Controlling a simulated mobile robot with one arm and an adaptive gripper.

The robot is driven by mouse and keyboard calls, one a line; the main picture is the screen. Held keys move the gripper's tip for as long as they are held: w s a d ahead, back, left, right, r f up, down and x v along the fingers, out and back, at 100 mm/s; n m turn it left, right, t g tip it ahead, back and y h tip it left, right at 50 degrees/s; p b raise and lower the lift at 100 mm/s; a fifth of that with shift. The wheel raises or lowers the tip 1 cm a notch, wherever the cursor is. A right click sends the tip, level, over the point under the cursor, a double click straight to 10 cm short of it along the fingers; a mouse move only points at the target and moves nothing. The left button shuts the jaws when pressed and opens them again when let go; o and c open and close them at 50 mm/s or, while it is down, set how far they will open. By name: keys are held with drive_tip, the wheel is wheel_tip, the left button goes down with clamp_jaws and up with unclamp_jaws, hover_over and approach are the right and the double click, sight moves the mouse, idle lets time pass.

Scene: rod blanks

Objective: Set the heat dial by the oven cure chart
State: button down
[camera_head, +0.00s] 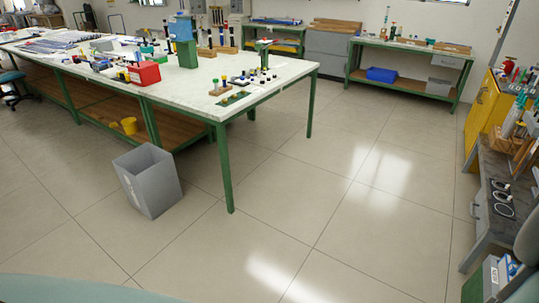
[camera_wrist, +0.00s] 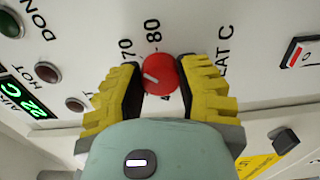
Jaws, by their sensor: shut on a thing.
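In the wrist view, a round red dial (camera_wrist: 160,76) sits on a pale panel (camera_wrist: 240,20). Its white mark slants toward the upper left, on the side of the printed 70; 80 is printed just above the dial. Other numbers are hidden by my fingers. My gripper (camera_wrist: 165,64), with yellow and black fingers, is shut on the dial from both sides. Part of a label ending in "AT C" shows right of it. A green display (camera_wrist: 25,95) reads 22 C. I cannot make out a cure chart in either view.
The panel also has a green lamp (camera_wrist: 10,22), red lamps (camera_wrist: 47,72) and a rocker switch (camera_wrist: 298,52). In the head view, a long green-legged table (camera_head: 280,82) holds many small items. A grey bin (camera_head: 148,180) stands on the floor; open floor lies right of it.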

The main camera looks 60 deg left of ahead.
drive_tip(key=shift+s+f, duration=0.1)
drive_tip(key=c, duration=0.6)
unclamp_jaws()
drive_tip(key=shift+d, duration=0.1)
drive_tip(key=shift+o, duration=0.2)
drive_tip(key=v, duration=1.2)
